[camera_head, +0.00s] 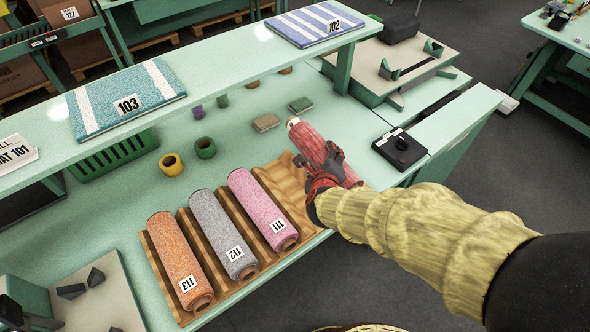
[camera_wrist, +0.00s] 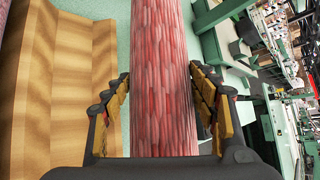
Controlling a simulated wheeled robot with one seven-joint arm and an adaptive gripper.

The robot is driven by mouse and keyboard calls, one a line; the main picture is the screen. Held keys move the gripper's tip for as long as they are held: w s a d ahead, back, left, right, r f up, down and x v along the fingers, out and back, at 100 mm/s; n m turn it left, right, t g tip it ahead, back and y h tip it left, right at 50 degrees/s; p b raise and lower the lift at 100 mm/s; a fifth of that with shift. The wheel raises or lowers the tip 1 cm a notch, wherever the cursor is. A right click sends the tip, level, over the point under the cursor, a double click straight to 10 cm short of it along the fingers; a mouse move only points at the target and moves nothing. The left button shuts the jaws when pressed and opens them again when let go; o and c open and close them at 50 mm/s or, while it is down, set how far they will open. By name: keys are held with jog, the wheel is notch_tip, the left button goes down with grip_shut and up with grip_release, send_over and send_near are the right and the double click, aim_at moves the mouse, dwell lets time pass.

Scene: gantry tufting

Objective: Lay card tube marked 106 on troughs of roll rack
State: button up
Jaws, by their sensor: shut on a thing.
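My gripper (camera_head: 328,172) is shut on a red patterned tube (camera_head: 309,141) with a pale end. In the wrist view the tube (camera_wrist: 163,70) runs between the two fingers. No number shows on it, so I cannot tell if it is 106. The wavy brown roll rack (camera_head: 290,189) lies on the green table to the left of the gripper. It holds an orange roll 113 (camera_head: 176,252), a grey roll 112 (camera_head: 220,230) and a pink roll 111 (camera_head: 260,205). Its right trough is empty. In the wrist view the rack (camera_wrist: 70,80) is left of the held tube.
A raised shelf (camera_head: 215,70) with mats 103 (camera_head: 125,97) and 102 (camera_head: 308,22) crosses behind. Yellow (camera_head: 171,164) and green (camera_head: 205,148) rings stand behind the rack. A black control box (camera_head: 400,148) sits right of the tube.

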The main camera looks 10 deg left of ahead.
jog(key=s+a, duration=0.5)
jog(key=a, duration=0.2)
jog(key=shift+n+y, duration=0.4)
jog(key=shift+w+f+b, duration=0.1)
jog(key=shift+f+b, duration=3.25)
jog(key=shift+b, duration=0.2)
jog(key=o, duration=1.4)
jog(key=shift+o, duration=0.3)
jog(key=v, duration=1.2)
